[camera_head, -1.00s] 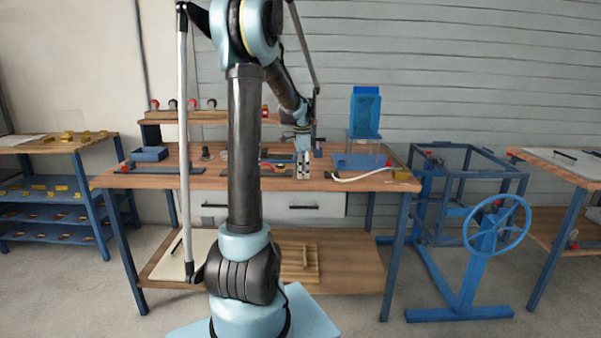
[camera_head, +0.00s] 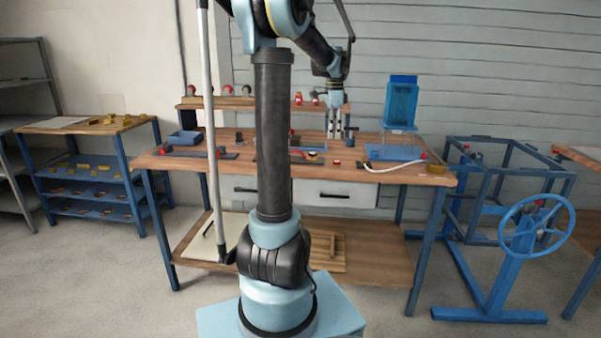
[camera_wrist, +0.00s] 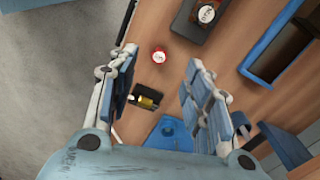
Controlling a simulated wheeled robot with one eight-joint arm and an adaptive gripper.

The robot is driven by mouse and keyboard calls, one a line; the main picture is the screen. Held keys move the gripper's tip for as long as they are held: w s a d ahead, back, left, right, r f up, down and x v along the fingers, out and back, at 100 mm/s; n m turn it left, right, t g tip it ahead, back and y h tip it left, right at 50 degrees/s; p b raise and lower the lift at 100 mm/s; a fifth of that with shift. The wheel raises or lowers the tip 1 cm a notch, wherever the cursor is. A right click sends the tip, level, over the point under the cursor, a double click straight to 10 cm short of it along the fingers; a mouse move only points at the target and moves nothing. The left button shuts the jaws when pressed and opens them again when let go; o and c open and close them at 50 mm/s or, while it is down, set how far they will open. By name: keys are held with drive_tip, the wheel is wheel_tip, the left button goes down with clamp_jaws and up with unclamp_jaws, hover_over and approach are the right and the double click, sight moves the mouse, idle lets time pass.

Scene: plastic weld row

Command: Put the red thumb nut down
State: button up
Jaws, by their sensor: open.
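A small round red piece with a pale top, which looks like the red thumb nut (camera_wrist: 159,56), lies on the wooden bench top in the wrist view. A small dark red spot on the bench in the head view (camera_head: 336,162) appears to be the same piece. My gripper (camera_head: 335,137) is above the bench, over that spot. In the wrist view my gripper (camera_wrist: 160,62) has its two fingers spread wide with nothing between them, and the red piece shows beyond the gap, apart from both fingers.
The wooden bench (camera_head: 390,178) carries a blue press-like stand (camera_head: 402,100) at right, a pale hose (camera_head: 395,167) and a blue bin (camera_head: 185,138) at left. A black holder (camera_wrist: 200,22) lies near the nut. A shelf with red-topped pieces (camera_head: 298,99) runs behind. Bare wood surrounds the nut.

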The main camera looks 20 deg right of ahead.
drive_tip(key=s+a+f+n, duration=0.1)
drive_tip(key=s+a+n, duration=0.2)
drive_tip(key=a, duration=0.5)
drive_tip(key=s+a+f+n+t, duration=0.1)
drive_tip(key=s+a+f+n, duration=0.2)
drive_tip(key=a, duration=0.5)
drive_tip(key=s+a+n, duration=0.3)
drive_tip(key=a+n, duration=0.1)
drive_tip(key=a, duration=0.5)
drive_tip(key=s+a+f+n+t, duration=0.1)
drive_tip(key=s+a+f+n, duration=1)
drive_tip(key=s+a+f, duration=0.2)
wheel_tip(320, 180, down, 2)
drive_tip(key=shift+s+a+f+n, duration=0.15)
drive_tip(key=shift+s+f+n, duration=0.2)
drive_tip(key=shift+s, duration=0.45)
drive_tip(key=shift+r, duration=0.1)
